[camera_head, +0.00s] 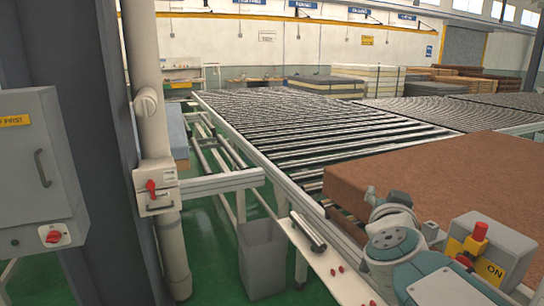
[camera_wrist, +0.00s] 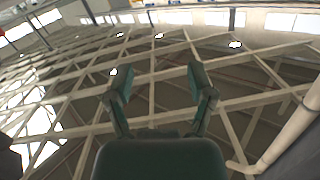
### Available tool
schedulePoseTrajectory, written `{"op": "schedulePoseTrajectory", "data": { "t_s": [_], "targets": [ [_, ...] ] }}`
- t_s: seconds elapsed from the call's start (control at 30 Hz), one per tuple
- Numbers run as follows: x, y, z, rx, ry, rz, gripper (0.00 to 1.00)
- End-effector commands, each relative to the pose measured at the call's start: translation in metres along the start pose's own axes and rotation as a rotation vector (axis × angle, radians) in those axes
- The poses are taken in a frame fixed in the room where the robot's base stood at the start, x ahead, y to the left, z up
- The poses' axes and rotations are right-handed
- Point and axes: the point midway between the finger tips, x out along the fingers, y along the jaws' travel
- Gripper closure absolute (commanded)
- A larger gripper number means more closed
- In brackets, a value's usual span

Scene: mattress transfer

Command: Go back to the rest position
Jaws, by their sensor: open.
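My gripper (camera_wrist: 157,82) shows in the wrist view with its two dark green fingers apart and nothing between them. The wrist view looks up at the ceiling beams, so the gripper is clear of any object. In the head view my arm is folded at the lower right, and the gripper's fingers cannot be made out there. A brown mattress (camera_head: 450,175) lies on the roller conveyor (camera_head: 320,125) just behind my arm.
A grey bin (camera_head: 262,258) stands under the conveyor's near edge. A grey control box (camera_head: 40,170), a dark column (camera_head: 85,130) and a pale pipe (camera_head: 150,120) stand at the left. A box with a red button (camera_head: 480,232) is at the lower right. Stacked mattresses (camera_head: 325,85) lie farther back.

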Motion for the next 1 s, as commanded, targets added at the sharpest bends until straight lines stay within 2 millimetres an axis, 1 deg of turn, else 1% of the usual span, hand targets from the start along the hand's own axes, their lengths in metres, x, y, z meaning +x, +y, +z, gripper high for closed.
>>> {"op": "schedulePoseTrajectory", "data": {
  "t_s": [0.03, 0.1, 0.17, 0.23, 0.33, 0.37, 0.4, 0.47, 0.53, 0.63, 0.7, 0.8, 0.97, 1.0],
  "targets": [
    [-0.01, -0.012, 0.007, -0.013, -0.035, -0.081, 0.3],
    [-0.024, -0.027, 0.022, -0.036, -0.104, -0.185, 0.3],
    [-0.038, -0.037, 0.038, -0.06, -0.176, -0.261, 0.3],
    [-0.056, -0.043, 0.059, -0.091, -0.272, -0.329, 0.3],
    [-0.084, -0.043, 0.092, -0.146, -0.43, -0.388, 0.3],
    [-0.093, -0.04, 0.102, -0.164, -0.479, -0.396, 0.3],
    [-0.105, -0.035, 0.115, -0.189, -0.547, -0.4, 0.3],
    [-0.123, -0.024, 0.135, -0.226, -0.65, -0.389, 0.3],
    [-0.144, -0.008, 0.155, -0.268, -0.765, -0.354, 0.3],
    [-0.168, 0.018, 0.175, -0.319, -0.897, -0.281, 0.3],
    [-0.18, 0.032, 0.184, -0.343, -0.959, -0.232, 0.3],
    [-0.189, 0.043, 0.19, -0.362, -1.006, -0.189, 0.3],
    [-0.191, 0.046, 0.191, -0.366, -1.017, -0.178, 0.3],
    [-0.191, 0.046, 0.191, -0.366, -1.017, -0.178, 0.39]
  ]
}}
